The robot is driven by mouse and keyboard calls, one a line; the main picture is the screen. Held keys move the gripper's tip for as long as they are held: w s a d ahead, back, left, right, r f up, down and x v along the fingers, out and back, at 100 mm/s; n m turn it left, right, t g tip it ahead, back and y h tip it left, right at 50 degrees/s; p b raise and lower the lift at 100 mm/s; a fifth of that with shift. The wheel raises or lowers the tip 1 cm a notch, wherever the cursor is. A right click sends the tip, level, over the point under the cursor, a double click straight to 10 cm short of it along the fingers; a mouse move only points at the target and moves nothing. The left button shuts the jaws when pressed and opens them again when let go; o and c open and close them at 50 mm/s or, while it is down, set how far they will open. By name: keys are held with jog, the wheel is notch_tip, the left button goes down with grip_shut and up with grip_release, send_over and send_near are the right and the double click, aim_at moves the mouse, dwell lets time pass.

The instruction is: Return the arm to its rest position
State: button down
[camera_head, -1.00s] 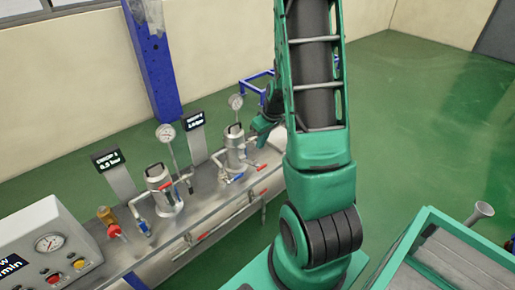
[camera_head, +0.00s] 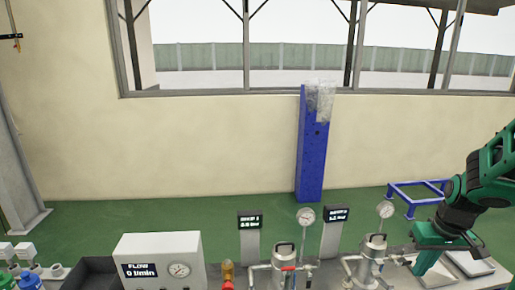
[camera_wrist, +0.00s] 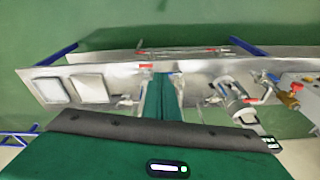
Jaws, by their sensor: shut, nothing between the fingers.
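My gripper (camera_head: 422,266) is at the right of the head view, on the green arm that comes in from the right edge. Its green fingers are together, point down and hold nothing. They appear in front of the metal bench (camera_head: 398,256), just right of the right-hand vessel (camera_head: 372,248). In the wrist view, the shut fingers (camera_wrist: 162,82) stick out over the bench (camera_wrist: 120,68). The vessel (camera_wrist: 230,95) stands to their right, apart from them. How high the fingertips are above the bench is hard to tell.
Two pale square plates (camera_wrist: 55,90) (camera_wrist: 92,88) lie on the bench beside the gripper. A second vessel (camera_head: 284,258), gauges (camera_head: 306,216), small displays (camera_head: 250,221) and a flow box (camera_head: 140,250) stand to the left. A blue post (camera_head: 312,150) stands behind.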

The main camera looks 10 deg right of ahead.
jog(key=s+a+r+m+g, duration=0.1)
jog(key=s+a+r+m, duration=0.1)
jog(key=s, duration=0.6)
jog(key=s+a+r+m+g, duration=0.1)
jog(key=s+a+r+m, duration=0.1)
jog(key=s+a+r, duration=0.3)
jog(key=s+r, duration=0.1)
jog(key=s, duration=0.1)
jog(key=shift+s+r, duration=0.2)
jog(key=shift+s, duration=0.2)
jog(key=shift+w, duration=0.15)
jog(key=shift+w+f, duration=0.25)
jog(key=shift+w, duration=0.25)
